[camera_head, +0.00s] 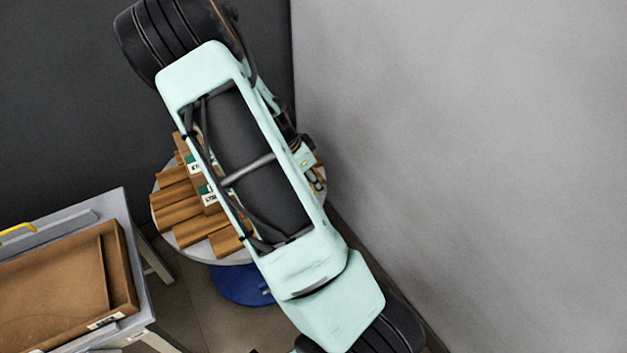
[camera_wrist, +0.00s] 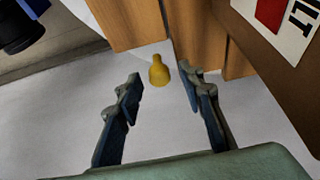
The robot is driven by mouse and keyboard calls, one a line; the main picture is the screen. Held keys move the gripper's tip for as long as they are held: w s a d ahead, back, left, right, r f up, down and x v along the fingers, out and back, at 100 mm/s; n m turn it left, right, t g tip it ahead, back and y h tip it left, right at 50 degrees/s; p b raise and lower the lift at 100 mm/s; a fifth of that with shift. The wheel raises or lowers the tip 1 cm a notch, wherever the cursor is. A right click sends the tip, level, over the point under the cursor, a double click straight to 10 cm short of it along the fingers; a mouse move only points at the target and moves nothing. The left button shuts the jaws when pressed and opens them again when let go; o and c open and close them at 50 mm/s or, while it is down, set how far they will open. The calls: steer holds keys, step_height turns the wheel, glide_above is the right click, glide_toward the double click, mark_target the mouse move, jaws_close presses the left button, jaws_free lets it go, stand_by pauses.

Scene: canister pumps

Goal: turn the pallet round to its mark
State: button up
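The wooden pallet (camera_head: 180,212) lies on a round grey turntable (camera_head: 160,228) with a blue foot (camera_head: 240,286) in the head view. My arm covers its right part. In the wrist view, pallet boards (camera_wrist: 130,20) show at the top, with the grey turntable surface (camera_wrist: 60,120) below. A small yellow peg (camera_wrist: 158,72) stands on that surface close to the boards. My gripper (camera_wrist: 159,82) is open, with one finger on each side of the peg in the picture. I cannot tell whether either finger touches it. A mark is not clearly visible.
Brown boxes with white and green labels (camera_head: 207,194) stand on the pallet. A labelled brown box (camera_wrist: 262,60) is close at the right in the wrist view. A grey table (camera_head: 125,225) with a cardboard box (camera_head: 70,270) stands left; walls are behind and right.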

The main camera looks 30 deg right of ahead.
steer(key=v, duration=1.2)
